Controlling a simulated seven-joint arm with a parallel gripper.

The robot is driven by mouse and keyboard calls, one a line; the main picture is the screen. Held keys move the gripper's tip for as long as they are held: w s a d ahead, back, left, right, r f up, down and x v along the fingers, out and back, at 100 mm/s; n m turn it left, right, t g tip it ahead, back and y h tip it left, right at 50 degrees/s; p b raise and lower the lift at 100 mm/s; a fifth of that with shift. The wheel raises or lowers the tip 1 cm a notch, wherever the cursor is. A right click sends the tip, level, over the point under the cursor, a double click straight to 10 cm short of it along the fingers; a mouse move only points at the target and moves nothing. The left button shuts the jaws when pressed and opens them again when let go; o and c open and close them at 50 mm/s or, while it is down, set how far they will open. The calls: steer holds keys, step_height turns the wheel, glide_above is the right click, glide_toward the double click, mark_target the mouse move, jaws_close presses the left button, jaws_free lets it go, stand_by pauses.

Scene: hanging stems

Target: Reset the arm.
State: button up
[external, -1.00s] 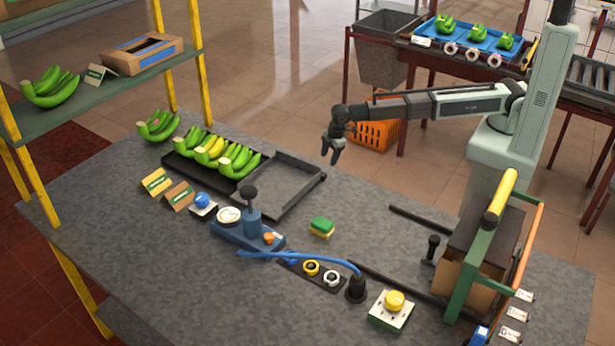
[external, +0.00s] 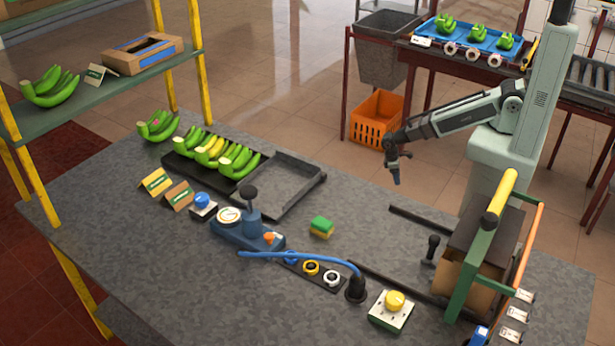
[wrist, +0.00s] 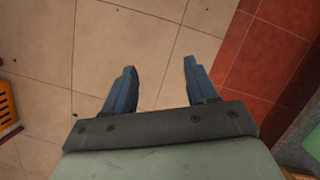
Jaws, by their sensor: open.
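My gripper (external: 396,178) hangs pointing down in the external view, right of the black tray and in front of the orange crate. It is apart from the table and everything on it. In the wrist view my gripper (wrist: 160,78) shows two blue-grey fingers spread apart with nothing between them. Below them is only tiled floor, beige with a red strip at the right.
The grey table (external: 200,290) holds a black tray (external: 283,200) with green bananas and one yellower bunch, a gauge device (external: 245,228), a sponge (external: 321,227) and a green-framed stand (external: 480,250). An orange crate (external: 375,118) stands on the floor behind.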

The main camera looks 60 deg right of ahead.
steer(key=s+d+f+m+g, duration=0.1)
steer(key=s+d, duration=0.2)
steer(key=s, duration=0.4)
steer(key=s+d+f+m+g, duration=0.1)
steer(key=s+d+f+m, duration=0.1)
steer(key=s, duration=0.5)
steer(key=s+d+f+m+g+y, duration=0.1)
steer(key=s+d+m, duration=0.1)
steer(key=s+d, duration=0.3)
steer(key=shift+s+f+g, duration=0.3)
steer(key=shift+s+f, duration=0.05)
steer(key=shift+s, duration=0.7)
steer(key=shift+d, duration=0.1)
